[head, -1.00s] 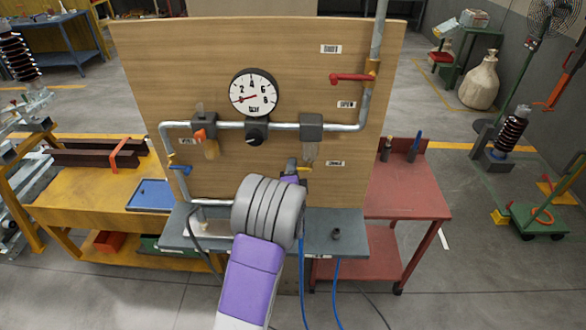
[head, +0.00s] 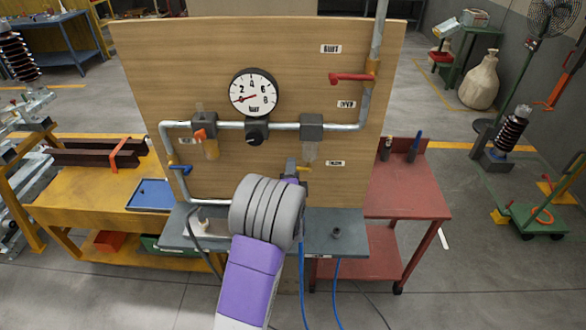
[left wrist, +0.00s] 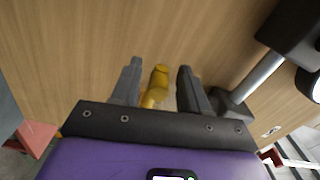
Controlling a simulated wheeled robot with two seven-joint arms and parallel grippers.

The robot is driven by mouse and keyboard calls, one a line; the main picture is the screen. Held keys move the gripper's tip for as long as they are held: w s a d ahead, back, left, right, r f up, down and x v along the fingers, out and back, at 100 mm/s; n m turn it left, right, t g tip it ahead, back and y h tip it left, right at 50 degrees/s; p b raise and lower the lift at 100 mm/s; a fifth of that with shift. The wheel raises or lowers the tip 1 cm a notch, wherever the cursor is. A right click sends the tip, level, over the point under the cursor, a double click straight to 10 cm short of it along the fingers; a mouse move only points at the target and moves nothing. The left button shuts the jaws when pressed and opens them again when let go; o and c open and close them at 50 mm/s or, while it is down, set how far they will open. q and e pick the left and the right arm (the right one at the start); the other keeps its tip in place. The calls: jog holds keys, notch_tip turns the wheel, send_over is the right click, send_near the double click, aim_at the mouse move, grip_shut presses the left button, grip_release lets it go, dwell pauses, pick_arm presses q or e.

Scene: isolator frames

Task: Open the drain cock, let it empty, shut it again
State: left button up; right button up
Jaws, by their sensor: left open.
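A yellow cock (head: 304,169) sits below the clear bowl (head: 309,151) on the right of the pipe board. In the left wrist view the yellow cock (left wrist: 155,86) stands between the two grey fingers, with a gap visible on each side. My left gripper (head: 292,167) is open and around or just in front of this cock; its depth is hard to tell. My forearm and wrist hide much of the gripper in the head view. The cock's outlet is not clear to see. My right gripper is not in view.
Blue hoses (head: 302,275) hang in front.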

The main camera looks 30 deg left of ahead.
pick_arm(q)
jog(key=v, duration=0.6)
jog(key=shift+s, duration=0.2)
jog(key=shift+d+r, duration=0.1)
